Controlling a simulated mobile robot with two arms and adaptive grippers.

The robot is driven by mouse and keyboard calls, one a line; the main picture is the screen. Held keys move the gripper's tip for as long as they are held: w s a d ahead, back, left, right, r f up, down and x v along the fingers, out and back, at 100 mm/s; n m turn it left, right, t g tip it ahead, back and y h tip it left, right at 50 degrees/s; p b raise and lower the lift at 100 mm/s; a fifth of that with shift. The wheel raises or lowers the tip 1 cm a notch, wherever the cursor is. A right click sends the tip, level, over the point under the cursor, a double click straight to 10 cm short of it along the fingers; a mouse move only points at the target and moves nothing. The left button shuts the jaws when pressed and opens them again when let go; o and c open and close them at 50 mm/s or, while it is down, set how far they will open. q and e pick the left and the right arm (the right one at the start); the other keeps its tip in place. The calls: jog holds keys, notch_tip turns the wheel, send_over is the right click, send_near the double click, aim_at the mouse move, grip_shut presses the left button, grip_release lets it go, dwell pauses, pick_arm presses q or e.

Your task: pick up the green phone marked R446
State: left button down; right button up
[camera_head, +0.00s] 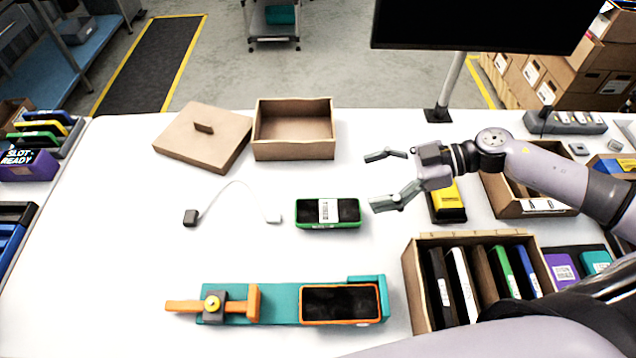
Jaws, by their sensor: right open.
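A phone with a green rim (313,225) lies flat near the middle of the white table, with a white label across its dark face. The label is too small to read, so I cannot confirm R446. My right gripper (387,179) is open and empty, its fingers pointing left, just right of and above the phone in the picture. It does not touch the phone. Another green item (501,271) stands among several upright phones in the carton at the lower right. My left gripper is not in view.
An open cardboard box (294,152) and its lid (186,158) lie behind the phone. A charger cable (190,217) lies to its left. A teal fixture (280,290) with an orange clamp lies in front. The divided carton (418,300) is at lower right. A monitor (480,20) stands behind.

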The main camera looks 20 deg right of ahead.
send_near(332, 209)
jog(key=shift+s+a+r+p, duration=0.1)
jog(key=shift+a+r+p, duration=0.05)
jog(key=shift+a+p, duration=0.3)
jog(key=shift+w+a+f, duration=0.3)
jog(key=shift+a+f, duration=0.25)
jog(key=shift+f, duration=0.2)
jog(key=shift+w+a+f+p, duration=0.15)
jog(key=shift+a+p, duration=0.15)
jog(key=shift+a, duration=0.2)
jog(key=p+x, duration=0.1)
jog(key=x, duration=0.3)
jog(key=shift+w+a+f, duration=0.1)
jog(key=shift+a, duration=0.25)
jog(key=shift+a+f, duration=0.15)
jog(key=shift+a, duration=0.1)
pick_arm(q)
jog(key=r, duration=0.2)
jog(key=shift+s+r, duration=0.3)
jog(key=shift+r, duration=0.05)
pick_arm(e)
jog(key=shift+c, duration=0.3)
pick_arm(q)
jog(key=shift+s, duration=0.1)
pick_arm(e)
jog(key=c, duration=1.3)
